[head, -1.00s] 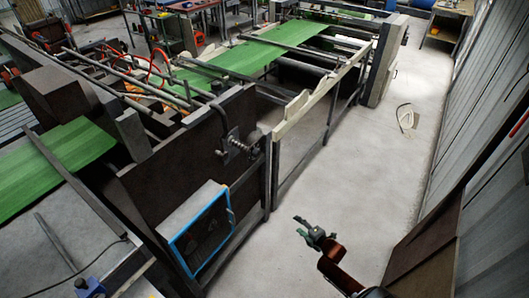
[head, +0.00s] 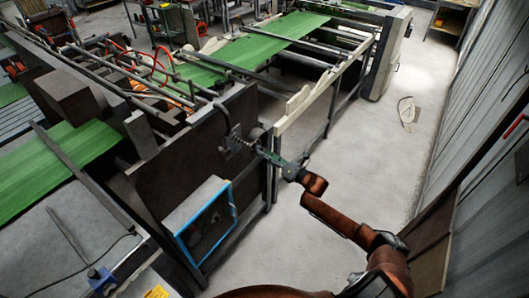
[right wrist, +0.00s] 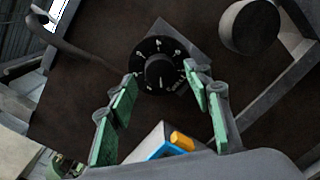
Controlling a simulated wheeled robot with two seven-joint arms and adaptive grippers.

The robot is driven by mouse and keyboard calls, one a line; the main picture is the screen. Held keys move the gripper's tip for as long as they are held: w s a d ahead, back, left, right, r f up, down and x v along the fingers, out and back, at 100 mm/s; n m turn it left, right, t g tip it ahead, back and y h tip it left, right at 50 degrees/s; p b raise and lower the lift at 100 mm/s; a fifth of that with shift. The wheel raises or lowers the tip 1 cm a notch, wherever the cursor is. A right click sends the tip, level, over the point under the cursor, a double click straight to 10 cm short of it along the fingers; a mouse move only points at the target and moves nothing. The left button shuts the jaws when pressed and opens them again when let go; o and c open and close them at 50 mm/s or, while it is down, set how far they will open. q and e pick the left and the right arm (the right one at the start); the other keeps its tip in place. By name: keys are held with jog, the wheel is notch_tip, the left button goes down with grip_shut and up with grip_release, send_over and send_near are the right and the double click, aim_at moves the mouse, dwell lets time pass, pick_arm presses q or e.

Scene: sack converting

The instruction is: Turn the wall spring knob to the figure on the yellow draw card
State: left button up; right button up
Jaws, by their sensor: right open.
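The knob (right wrist: 159,71) is a round black dial with pale figures around its rim, on a grey plate on a dark brown panel. My right gripper (right wrist: 164,80) is open, its green fingers to the left and right of the dial in the right wrist view. The fingers appear short of the knob, and I cannot tell whether they touch it. In the head view the right gripper (head: 268,154) is at the dark machine wall and hides the knob. A yellow card (head: 155,291) lies at the bottom edge; its figure is unreadable. My left gripper is not in view.
A blue-edged box (head: 204,221) juts from the wall below the knob. A round grey part (right wrist: 249,26) sticks out right of the dial. The machine frame (head: 318,105) runs beyond. Floor (head: 385,150) is clear to the right, except for a pale coil (head: 406,112).

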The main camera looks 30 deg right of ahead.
jog(key=shift+x, duration=0.8)
jog(key=shift+c, duration=0.4)
jog(key=c, duration=1)
jog(key=shift+d, duration=0.25)
jog(key=shift+c, duration=0.3)
jog(key=shift+a, duration=0.15)
